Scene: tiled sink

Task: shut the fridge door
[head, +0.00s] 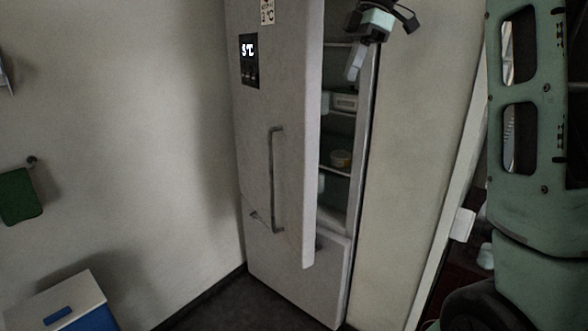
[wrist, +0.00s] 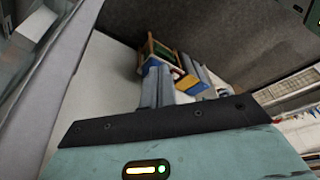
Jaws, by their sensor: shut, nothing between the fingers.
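The tall grey fridge door (head: 285,150) stands ajar, swung out from the cabinet, with its opening on the right. It has a vertical handle (head: 276,180) and a lit display. Fridge shelves (head: 343,112) show through the gap, with a small tub (head: 341,158) on one. My gripper (head: 353,72) is at the upper part of the gap, right of the door's free edge. Its fingers are shut and empty; they also show in the wrist view (wrist: 157,90). I cannot tell whether they touch the fridge.
A lower fridge panel (head: 300,275) sits below the open door. A white-topped blue box (head: 65,305) stands at the bottom left, and a green cloth (head: 20,195) hangs on the left wall. Dark floor (head: 225,305) is clear before the fridge. A white-edged doorway (head: 455,180) is at the right.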

